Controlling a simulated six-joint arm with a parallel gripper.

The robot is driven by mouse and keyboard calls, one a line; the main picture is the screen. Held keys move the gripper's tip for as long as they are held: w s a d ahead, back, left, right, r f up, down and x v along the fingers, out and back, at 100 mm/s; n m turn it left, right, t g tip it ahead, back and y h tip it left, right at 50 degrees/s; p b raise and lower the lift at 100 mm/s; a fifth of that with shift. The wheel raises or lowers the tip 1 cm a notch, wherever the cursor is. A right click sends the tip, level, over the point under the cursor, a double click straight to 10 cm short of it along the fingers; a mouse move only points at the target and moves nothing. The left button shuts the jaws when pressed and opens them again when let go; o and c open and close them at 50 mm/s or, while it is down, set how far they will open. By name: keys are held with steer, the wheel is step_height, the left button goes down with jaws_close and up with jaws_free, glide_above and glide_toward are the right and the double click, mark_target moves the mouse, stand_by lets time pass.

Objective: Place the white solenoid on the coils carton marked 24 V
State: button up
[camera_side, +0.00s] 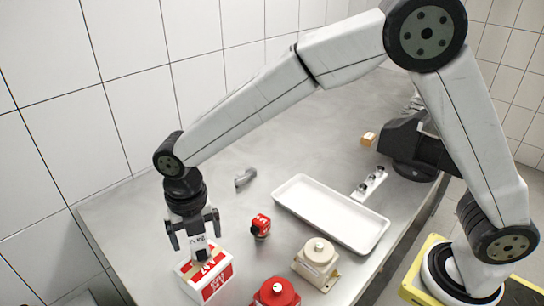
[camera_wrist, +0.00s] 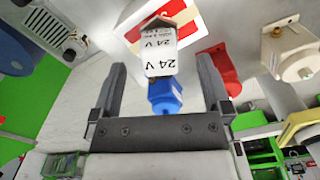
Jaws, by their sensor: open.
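The white solenoid (camera_side: 198,246), marked 24 V, stands on top of the red-and-white coils carton (camera_side: 217,282) at the front left of the bench. My gripper (camera_side: 197,241) is right above the carton, fingers pointing down. Its jaws are open, one finger on each side of the solenoid with gaps. In the wrist view the fingertips (camera_wrist: 162,64) stand wide apart around the solenoid's lower end.
A red solenoid (camera_side: 261,226) stands right of the carton. A red pump (camera_side: 275,293) and a cream pump (camera_side: 317,262) stand at the front. A white tray (camera_side: 290,190) lies behind them. The wrist view also shows a blue part (camera_wrist: 165,97).

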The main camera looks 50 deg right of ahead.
mark_target(198, 240)
step_height(198, 240, up, 8)
steer(key=shift+r, duration=0.2)
steer(key=shift+d+f, duration=0.1)
stand_by(0.7)
steer(key=s+d+f+m+t, duration=0.1)
steer(key=s+d+f+m, duration=0.2)
steer(key=d+m, duration=0.5)
steer(key=s+d+f+m, duration=0.3)
steer(key=d+m, duration=0.6)
steer(key=m, duration=0.4)
steer(key=s+d+f+m+t, duration=0.1)
steer(key=s+d+f+m, duration=0.3)
steer(key=d+m, duration=0.4)
steer(key=shift+s+d+m+t, duration=0.35)
steer(key=shift+s+m, duration=0.5)
steer(key=shift+m, duration=0.35)
